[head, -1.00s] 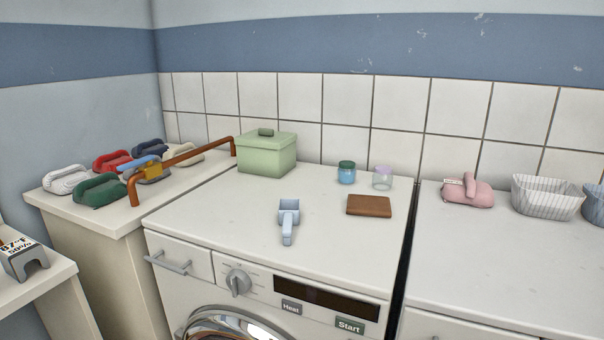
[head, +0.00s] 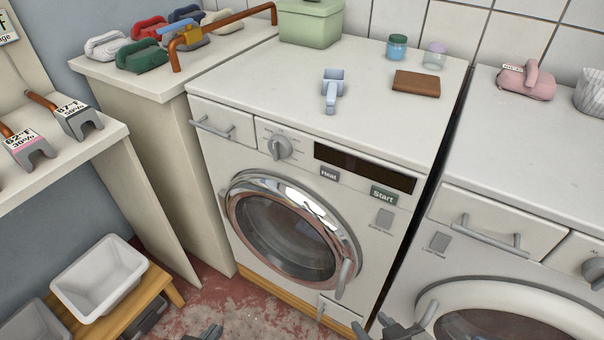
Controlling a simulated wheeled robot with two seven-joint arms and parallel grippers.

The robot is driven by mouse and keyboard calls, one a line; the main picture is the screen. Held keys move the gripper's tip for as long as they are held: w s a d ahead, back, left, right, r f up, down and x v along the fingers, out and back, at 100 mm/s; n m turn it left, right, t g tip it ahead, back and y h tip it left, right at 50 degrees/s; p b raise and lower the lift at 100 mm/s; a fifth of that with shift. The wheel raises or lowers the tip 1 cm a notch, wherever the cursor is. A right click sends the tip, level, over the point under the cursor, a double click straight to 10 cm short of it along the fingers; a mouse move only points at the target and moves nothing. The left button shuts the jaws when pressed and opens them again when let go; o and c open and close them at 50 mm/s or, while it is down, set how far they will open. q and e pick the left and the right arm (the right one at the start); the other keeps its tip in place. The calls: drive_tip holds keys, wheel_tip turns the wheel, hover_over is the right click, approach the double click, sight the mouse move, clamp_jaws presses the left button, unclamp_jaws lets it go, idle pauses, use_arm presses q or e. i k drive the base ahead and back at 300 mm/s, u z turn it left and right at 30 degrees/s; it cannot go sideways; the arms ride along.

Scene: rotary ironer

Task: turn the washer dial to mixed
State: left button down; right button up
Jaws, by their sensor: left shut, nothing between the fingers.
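The washer (head: 225,160) stands in the middle with its round chrome-rimmed door closed. Its grey dial (head: 279,147) is on the front panel, between the drawer with a bar handle (head: 222,127) and the dark display (head: 364,167). The marks around the dial are too small to read, so I cannot tell its setting. My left gripper (head: 205,333) shows only in part at the bottom edge, shut and empty, well below the dial. My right gripper (head: 385,327) is also cut off at the bottom edge, low and right of the washer door; its jaws are unclear. Neither gripper touches the dial.
Heat (head: 329,174) and Start (head: 383,195) buttons sit right of the dial. A blue scoop (head: 332,92), brown wallet-like block (head: 416,83) and green box (head: 310,25) lie on top. A second machine (head: 520,150) stands close at right. A white tub (head: 100,278) sits low left.

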sight(279, 146)
drive_tip(key=u, duration=1.15)
drive_tip(key=k, duration=0.6)
drive_tip(key=z, duration=1.3)
